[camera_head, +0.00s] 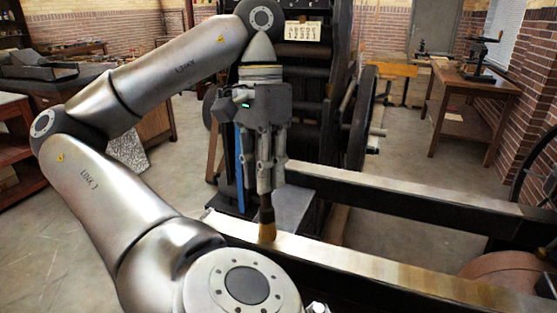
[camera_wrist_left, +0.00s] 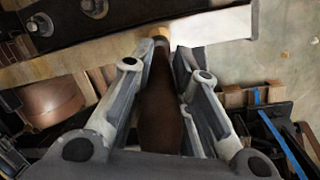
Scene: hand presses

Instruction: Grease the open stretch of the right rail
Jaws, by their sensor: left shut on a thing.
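My left gripper (camera_head: 270,188) points down and is shut on a brush with a dark brown handle and a tan tip (camera_head: 267,232). In the left wrist view the brush handle (camera_wrist_left: 160,105) lies between the fingers, tip pointing at the rail. In the head view the tip is over the pale top of the near rail (camera_head: 340,258), close to its left end; I cannot tell whether it touches. That rail's top looks pale at left and yellow-brown farther right. A second, far rail (camera_head: 420,193) runs roughly parallel behind it. I cannot tell which rail is the right one. My right gripper is out of view.
A dark press (camera_head: 315,95) with a large wheel (camera_head: 360,118) stands behind the gripper. A brown rounded part (camera_head: 505,272) sits by the near rail at right. A wooden table (camera_head: 475,88) stands at the back right. Floor (camera_head: 400,150) behind the far rail is clear.

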